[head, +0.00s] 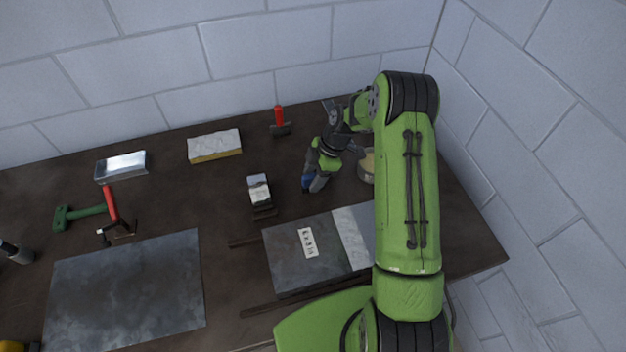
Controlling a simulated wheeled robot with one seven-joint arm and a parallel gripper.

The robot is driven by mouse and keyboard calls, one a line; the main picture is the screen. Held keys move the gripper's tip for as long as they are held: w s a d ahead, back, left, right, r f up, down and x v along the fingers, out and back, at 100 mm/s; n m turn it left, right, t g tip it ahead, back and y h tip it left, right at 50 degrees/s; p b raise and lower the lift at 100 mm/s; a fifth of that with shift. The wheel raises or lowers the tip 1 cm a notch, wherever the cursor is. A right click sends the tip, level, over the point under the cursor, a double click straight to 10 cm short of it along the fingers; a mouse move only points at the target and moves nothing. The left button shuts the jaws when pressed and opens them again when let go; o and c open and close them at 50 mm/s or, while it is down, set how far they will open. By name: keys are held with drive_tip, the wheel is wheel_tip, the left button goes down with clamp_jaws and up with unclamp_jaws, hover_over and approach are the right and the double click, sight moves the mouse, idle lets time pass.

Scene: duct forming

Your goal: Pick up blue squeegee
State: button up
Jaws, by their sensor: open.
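A small blue piece (307,182), which looks like part of the blue squeegee, shows at the lower end of my arm, on the brown worktable. Most of it is hidden by my gripper, so its full shape and handle cannot be seen. My gripper (316,184) points down right beside or over it. The jaws are open. I cannot tell whether the blue piece lies between the fingers or touches them.
A metal block (259,190) stands just left of my gripper. A round tan container (366,166) is close on the right, partly behind my arm. Labelled sheets (290,262) lie in front.

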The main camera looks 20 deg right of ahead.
sight(313, 175)
drive_tip(key=shift+a+f, duration=0.1)
drive_tip(key=shift+f, duration=0.15)
clamp_jaws()
drive_tip(key=shift+r, duration=0.15)
wheel_tip(313, 175, up, 10)
drive_tip(key=shift+f, duration=0.1)
